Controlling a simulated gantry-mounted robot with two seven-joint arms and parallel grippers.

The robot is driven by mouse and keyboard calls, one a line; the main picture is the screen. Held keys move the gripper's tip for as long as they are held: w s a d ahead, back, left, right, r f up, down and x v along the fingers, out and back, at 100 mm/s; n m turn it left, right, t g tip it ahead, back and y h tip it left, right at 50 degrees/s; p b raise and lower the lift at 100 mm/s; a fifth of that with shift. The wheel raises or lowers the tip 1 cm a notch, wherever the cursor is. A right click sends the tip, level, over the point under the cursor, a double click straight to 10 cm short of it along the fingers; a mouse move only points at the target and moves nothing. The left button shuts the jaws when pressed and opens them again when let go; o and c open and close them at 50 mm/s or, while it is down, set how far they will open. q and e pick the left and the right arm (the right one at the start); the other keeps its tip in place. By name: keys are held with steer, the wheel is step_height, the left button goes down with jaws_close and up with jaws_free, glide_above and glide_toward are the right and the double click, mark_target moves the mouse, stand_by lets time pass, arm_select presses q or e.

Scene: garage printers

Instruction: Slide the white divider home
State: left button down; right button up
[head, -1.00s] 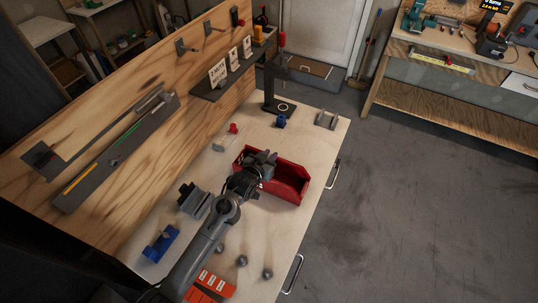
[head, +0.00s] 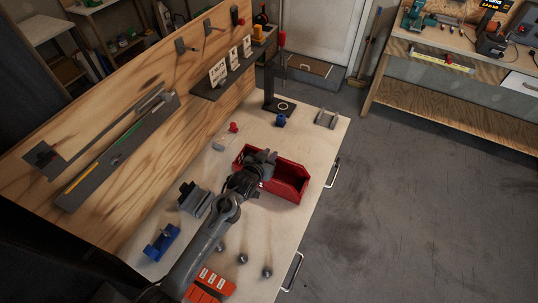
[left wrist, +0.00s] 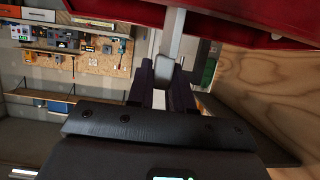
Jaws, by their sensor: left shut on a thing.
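The red bin (head: 289,182) sits on the pale workbench; its red wall also shows at the top of the left wrist view (left wrist: 235,14). My left gripper (head: 264,157) is over the bin's left part in the head view. In the left wrist view, my left gripper (left wrist: 165,76) is shut on a pale grey-white strip, which looks like the white divider (left wrist: 174,38). The strip runs from between the fingers up to the bin's wall. In the head view the divider is hidden by the gripper, so how deep it sits cannot be told. My right gripper is in neither view.
A grey vise (head: 193,198) and a blue tool (head: 161,243) stand left of my arm. Several dark balls and orange boxes (head: 210,285) lie in front. A black stand (head: 278,101) is at the back. A wooden panel (head: 150,125) borders the bench's left.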

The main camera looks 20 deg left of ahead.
arm_select(q)
steer(key=shift+p, duration=0.3)
stand_by(0.6)
steer(key=shift+p, duration=0.3)
stand_by(0.6)
steer(key=shift+f, duration=0.4)
stand_by(0.3)
steer(key=shift+f+b, duration=1.85)
steer(key=shift+f, duration=0.95)
steer(key=c, duration=0.9)
jaws_free()
steer(key=shift+c, duration=0.2)
steer(key=shift+s, duration=0.15)
steer(key=p+v, duration=0.1)
steer(key=v, duration=0.9)
steer(key=shift+s+r, duration=0.2)
